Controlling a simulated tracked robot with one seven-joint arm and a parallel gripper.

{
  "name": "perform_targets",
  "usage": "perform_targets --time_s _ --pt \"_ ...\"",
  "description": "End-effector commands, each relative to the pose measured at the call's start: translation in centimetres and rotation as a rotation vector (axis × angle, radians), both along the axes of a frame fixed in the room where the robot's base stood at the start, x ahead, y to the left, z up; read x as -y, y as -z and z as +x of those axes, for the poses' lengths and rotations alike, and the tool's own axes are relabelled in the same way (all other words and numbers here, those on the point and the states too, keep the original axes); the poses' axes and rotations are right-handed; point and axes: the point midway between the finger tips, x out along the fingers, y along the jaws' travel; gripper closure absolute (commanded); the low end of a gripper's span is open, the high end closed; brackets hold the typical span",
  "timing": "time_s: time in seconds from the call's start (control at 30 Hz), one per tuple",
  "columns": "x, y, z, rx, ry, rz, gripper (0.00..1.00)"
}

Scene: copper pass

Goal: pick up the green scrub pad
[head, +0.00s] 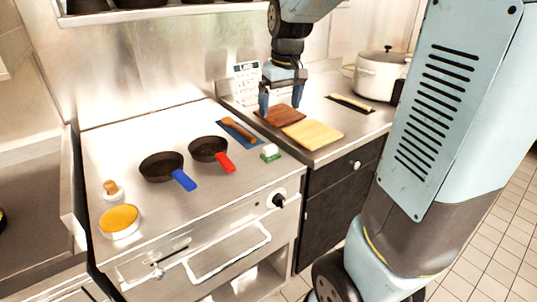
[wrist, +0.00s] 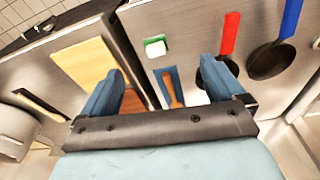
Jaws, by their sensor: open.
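The green scrub pad (head: 270,157) lies near the right front edge of the steel cooking surface, with a white block-like part on top. It also shows in the wrist view (wrist: 156,42) as a mostly white piece with a green edge, beyond my fingertips. My gripper (head: 281,108) is open and empty. In the head view it points down around the brown cutting board, behind the pad and apart from it. Both fingers also show in the wrist view (wrist: 165,75).
A red-handled pan (head: 208,149) and a blue-handled pan (head: 160,167) stand left of the pad. A wooden spoon (head: 237,127) lies on a blue mat behind it. A brown board (head: 279,115), a yellow board (head: 313,134) and a white pot (head: 378,75) occupy the right counter.

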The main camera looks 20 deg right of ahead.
Motion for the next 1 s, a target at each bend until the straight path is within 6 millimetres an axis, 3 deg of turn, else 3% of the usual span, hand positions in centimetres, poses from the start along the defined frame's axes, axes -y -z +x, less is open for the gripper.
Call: perform_targets --time_s 0.2,0.4,0.67,1.0 --pt "0.0 3.4 4.9 -0.085 -0.053 -0.018 0.04" --pt "0.1 5.9 7.6 -0.135 -0.086 -0.03 0.04" --pt "0.1 7.7 8.6 -0.153 -0.099 -0.034 0.04" --pt "0.1 13.3 8.5 -0.154 -0.098 -0.033 0.04"
